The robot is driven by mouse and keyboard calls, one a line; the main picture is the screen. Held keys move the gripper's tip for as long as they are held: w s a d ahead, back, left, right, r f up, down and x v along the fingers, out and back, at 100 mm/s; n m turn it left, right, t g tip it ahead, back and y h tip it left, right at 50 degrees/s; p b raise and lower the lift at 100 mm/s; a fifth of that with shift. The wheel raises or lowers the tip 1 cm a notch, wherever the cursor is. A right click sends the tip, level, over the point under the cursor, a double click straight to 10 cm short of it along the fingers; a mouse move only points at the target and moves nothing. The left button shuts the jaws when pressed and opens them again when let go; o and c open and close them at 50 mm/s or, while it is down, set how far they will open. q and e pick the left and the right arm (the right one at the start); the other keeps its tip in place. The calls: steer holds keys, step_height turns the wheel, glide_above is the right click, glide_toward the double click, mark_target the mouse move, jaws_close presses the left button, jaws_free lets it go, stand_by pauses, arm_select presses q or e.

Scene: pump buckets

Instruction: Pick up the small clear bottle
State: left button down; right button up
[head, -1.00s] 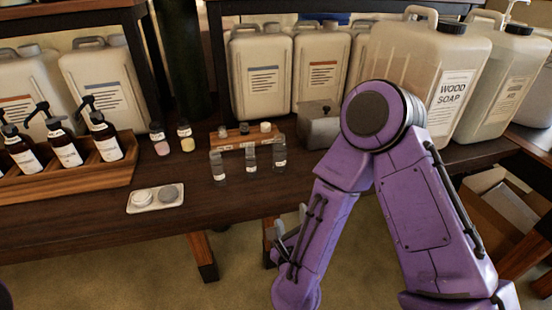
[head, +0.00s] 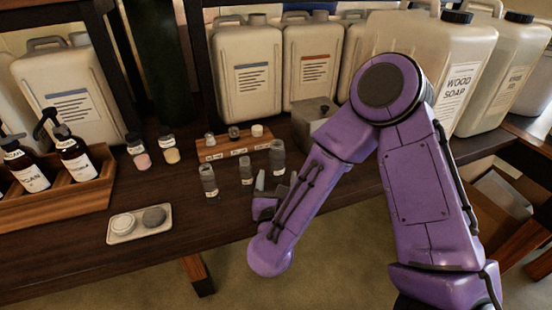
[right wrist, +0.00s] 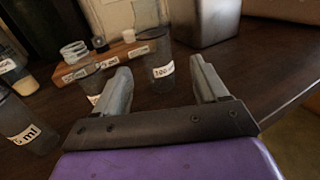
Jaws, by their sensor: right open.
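Three small clear bottles with white labels stand upright on the dark table: a left one (head: 208,180), a middle one (head: 246,171) and a right one (head: 277,158). In the right wrist view, a clear bottle (right wrist: 155,62) labelled 100 stands beyond the fingers, in line with the gap between them. Another bottle (right wrist: 90,84) is partly behind the left finger, and a third (right wrist: 24,124) is at the left edge. My right gripper (right wrist: 160,70) is open and empty, and in the head view (head: 272,187) it is close in front of the bottles. My left gripper is out of view.
A wooden rack (head: 232,146) with small jars stands behind the bottles, and a grey metal box (head: 312,118) stands at the back right. A tray (head: 139,224) with two round tins lies left. Large jugs (head: 247,75) line the back.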

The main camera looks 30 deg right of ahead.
mark_target(277, 169)
steer(key=p+x, duration=0.1)
steer(key=x, duration=0.5)
steer(key=shift+w+r, duration=0.15)
steer(key=shift+w, duration=0.15)
steer(key=c, duration=1.1)
